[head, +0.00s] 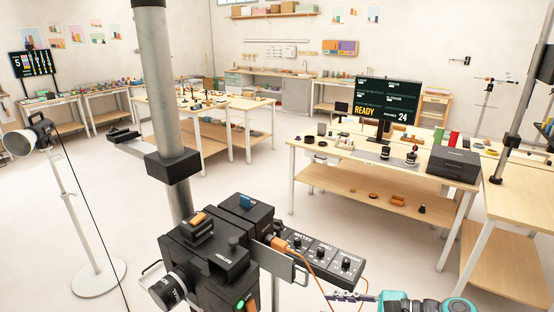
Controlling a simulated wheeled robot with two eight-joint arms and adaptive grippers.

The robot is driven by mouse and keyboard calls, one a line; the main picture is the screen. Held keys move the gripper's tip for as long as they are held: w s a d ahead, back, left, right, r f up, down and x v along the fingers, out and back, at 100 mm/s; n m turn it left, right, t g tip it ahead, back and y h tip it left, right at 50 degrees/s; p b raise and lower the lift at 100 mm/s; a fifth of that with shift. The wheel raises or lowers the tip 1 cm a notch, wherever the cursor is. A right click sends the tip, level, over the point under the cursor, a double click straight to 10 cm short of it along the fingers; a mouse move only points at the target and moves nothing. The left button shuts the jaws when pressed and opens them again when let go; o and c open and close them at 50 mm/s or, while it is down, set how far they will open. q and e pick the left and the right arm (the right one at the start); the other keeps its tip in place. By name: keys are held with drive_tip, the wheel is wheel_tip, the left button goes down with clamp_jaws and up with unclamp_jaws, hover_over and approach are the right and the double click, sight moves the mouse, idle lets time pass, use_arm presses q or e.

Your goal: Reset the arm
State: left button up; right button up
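A teal and black arm part, apparently my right arm, shows at the bottom right edge. My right gripper (345,296) seems to be the small grey linkage pointing left from it; whether its fingers are open or shut is unclear. It is just below the black control box (318,254) with knobs, with no contact that I can make out. My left gripper is not in view.
A grey post (158,85) with black equipment (215,245) stands close in front; an orange cable (312,268) hangs there. A wooden workbench (330,163) with a READY screen (387,102) stands right. A lamp stand (72,205) is left. Open floor (250,185) lies between.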

drive_tip(key=s+a+f+n+g+h, duration=0.1)
drive_tip(key=s+a+f+n+h, duration=0.25)
drive_tip(key=f+n+h, duration=0.2)
drive_tip(key=s+d+f+n+t+h, duration=0.1)
drive_tip(key=s+d+n+h, duration=0.3)
drive_tip(key=n, duration=1)
drive_tip(key=d+f+h+b, duration=0.1)
drive_tip(key=d+h, duration=0.1)
drive_tip(key=h, duration=0.1)
drive_tip(key=shift+s+d+f+t, duration=0.2)
drive_tip(key=shift+f+t, duration=0.15)
drive_tip(key=shift+t, duration=0.05)
